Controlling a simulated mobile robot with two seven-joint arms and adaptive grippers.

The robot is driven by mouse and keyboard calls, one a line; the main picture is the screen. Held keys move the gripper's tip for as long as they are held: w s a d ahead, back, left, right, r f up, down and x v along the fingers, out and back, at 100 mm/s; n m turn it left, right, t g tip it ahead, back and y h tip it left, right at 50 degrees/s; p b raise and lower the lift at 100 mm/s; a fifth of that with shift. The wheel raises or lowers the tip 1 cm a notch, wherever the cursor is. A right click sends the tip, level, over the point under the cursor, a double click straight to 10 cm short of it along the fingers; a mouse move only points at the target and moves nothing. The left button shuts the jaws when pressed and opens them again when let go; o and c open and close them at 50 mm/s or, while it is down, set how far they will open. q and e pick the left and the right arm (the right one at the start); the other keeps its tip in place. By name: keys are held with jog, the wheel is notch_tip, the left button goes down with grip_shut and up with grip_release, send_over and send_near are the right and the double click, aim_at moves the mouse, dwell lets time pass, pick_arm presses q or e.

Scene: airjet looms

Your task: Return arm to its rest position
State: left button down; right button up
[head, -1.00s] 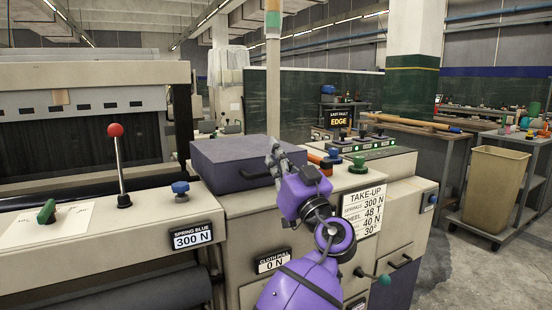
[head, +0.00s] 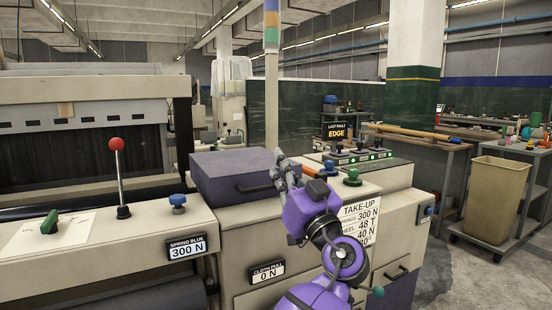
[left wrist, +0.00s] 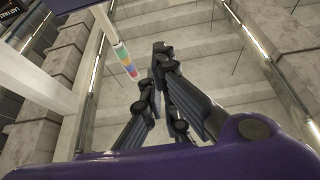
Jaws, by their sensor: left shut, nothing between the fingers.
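My left arm is purple and rises from the bottom of the head view in front of the take-up cabinet (head: 245,235). Its dark grey left gripper (head: 277,165) points up and away, beside the right end of the dark purple box (head: 228,172) on the cabinet top. In the left wrist view the gripper's fingers (left wrist: 162,62) come together at the tips with nothing between them. They point toward the ceiling. The arm covers part of the TAKE-UP label (head: 360,218). My right gripper is not in view.
A red-knobbed lever (head: 117,165) and a blue knob (head: 178,200) stand on the loom at left. A green knob (head: 352,177) is right of the gripper. A console with an EDGE display (head: 337,130) is behind. A tan bin (head: 494,200) stands right; floor before it is clear.

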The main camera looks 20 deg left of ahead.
pick_arm(q)
jog(key=v, duration=0.4)
jog(key=shift+d+f, duration=0.1)
jog(key=shift+f, duration=0.15)
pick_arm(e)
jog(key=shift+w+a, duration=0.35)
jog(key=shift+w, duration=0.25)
